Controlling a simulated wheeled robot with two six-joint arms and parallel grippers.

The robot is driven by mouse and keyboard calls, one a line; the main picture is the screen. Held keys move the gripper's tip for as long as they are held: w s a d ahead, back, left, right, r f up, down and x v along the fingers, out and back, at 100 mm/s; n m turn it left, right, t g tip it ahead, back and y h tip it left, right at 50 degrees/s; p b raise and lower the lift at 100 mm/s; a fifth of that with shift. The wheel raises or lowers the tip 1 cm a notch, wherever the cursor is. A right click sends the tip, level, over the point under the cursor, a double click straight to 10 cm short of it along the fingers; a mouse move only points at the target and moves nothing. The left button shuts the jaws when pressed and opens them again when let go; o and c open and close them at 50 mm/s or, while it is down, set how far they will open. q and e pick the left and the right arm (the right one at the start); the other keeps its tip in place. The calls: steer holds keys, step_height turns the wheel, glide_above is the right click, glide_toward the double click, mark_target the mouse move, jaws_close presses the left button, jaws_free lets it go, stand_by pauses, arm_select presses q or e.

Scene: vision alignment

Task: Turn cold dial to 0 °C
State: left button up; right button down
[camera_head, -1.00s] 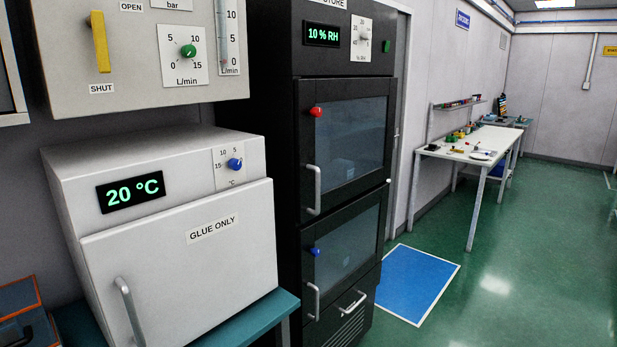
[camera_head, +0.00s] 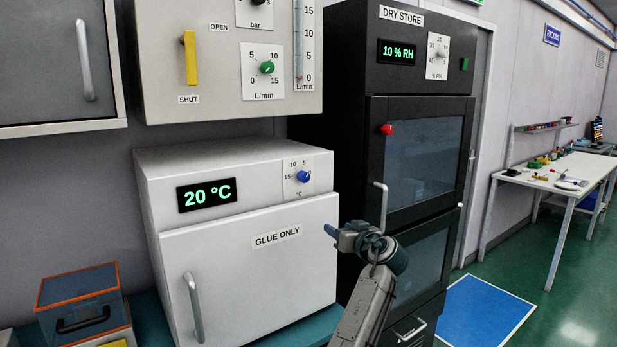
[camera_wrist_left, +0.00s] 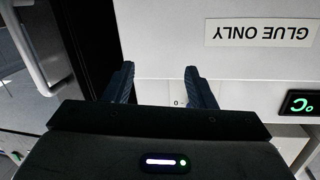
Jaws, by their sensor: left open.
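The cold dial is a blue knob (camera_head: 304,176) on a white scale plate at the upper right of a white "GLUE ONLY" cabinet (camera_head: 210,265). The green display (camera_head: 207,194) beside it reads 20 °C. My left gripper (camera_head: 335,236) is below and right of the knob, apart from it, near the cabinet's right edge. In the left wrist view my left gripper (camera_wrist_left: 159,68) is open and empty. There the cabinet front appears upside down, with the scale plate (camera_wrist_left: 179,101) partly seen between the fingers; the knob is hidden. My right gripper is not in view.
A panel with a green flow knob (camera_head: 267,67) and yellow lever (camera_head: 190,58) hangs above the cabinet. A black dry store (camera_head: 340,120) stands close on the right. An orange-edged box (camera_head: 80,300) is at lower left. Floor is open at right.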

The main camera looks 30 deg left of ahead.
mark_target(306, 178)
arm_select(q)
steer(key=s+a+r+n+g+y, duration=0.15)
steer(key=s+r+n, duration=0.25)
steer(key=r, duration=0.9)
steer(key=shift+y, duration=0.35)
steer(key=p+x, duration=0.6)
steer(key=x, duration=0.3)
steer(key=shift+a, duration=0.15)
steer(key=shift+w+a+f, duration=0.2)
steer(key=shift+w+a, duration=0.1)
steer(key=shift+a, duration=0.15)
steer(key=c, duration=1)
